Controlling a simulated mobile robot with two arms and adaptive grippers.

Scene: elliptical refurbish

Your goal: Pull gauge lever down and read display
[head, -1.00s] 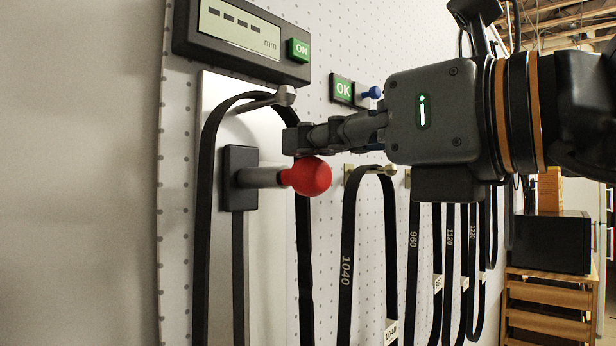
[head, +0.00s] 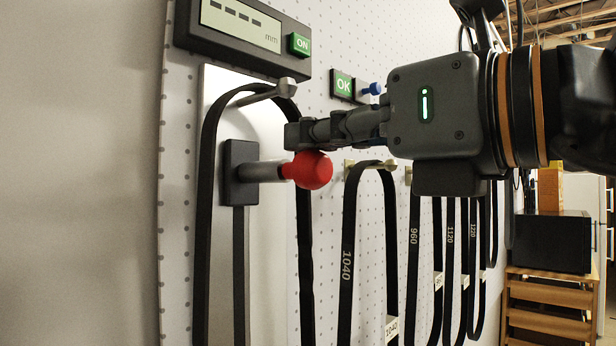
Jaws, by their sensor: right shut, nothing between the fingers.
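The gauge lever is a grey rod with a red knob (head: 313,170), sticking out from a black slider block (head: 240,173) on a vertical metal plate. The gauge display (head: 240,22) above shows dashes and "mm". A black belt (head: 206,200) hangs over a metal peg (head: 285,87) and loops around the lever. My right gripper (head: 292,135) is shut and empty. Its fingertips lie just above the red knob, touching it or very close; I cannot tell which. My left gripper is not in view.
A green ON button (head: 299,44) sits beside the display. An OK sign (head: 343,85) and a blue knob (head: 374,89) are behind my right gripper. Several numbered belts, one marked 1040 (head: 347,265), hang to the right. A wooden drawer unit (head: 545,300) stands at the far right.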

